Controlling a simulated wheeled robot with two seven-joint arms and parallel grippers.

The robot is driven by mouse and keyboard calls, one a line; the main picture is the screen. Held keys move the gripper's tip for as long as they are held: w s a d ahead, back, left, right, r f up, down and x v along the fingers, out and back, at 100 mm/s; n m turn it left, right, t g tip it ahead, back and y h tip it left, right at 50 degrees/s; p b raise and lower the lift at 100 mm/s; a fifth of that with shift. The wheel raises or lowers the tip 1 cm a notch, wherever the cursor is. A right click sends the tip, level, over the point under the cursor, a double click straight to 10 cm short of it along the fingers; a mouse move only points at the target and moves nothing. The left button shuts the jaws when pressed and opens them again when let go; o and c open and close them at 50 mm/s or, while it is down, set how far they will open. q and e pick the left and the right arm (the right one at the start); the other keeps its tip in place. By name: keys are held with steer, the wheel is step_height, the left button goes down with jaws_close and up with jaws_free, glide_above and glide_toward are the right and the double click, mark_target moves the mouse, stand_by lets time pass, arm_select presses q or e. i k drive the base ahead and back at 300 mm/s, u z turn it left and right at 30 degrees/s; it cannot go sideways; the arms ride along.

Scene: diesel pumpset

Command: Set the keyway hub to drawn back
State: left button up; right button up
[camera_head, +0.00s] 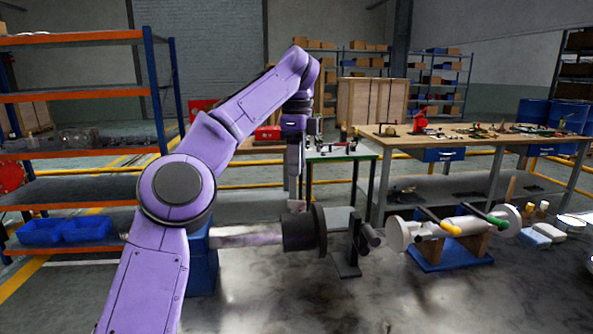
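A dark cylindrical hub with a wider flange disc, which looks like the keyway hub (298,232), sits in the middle of the picture, at the right end of a pale horizontal shaft (245,236). My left gripper (296,205) points down from the purple arm, just above the hub's top. I cannot tell whether it touches the hub, and its fingers are too small and dark to show whether they are open. The keyway itself cannot be made out. My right gripper is not in view.
A black bracket stand (346,262) is just right of the hub. Further right, a pale cylinder with yellow and green handles (455,230) rests over a blue base (450,256). A workbench (465,142) stands behind, and an orange-and-blue shelf rack (75,97) is at the left.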

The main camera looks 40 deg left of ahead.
mark_target(306, 231)
steer(key=k, duration=1)
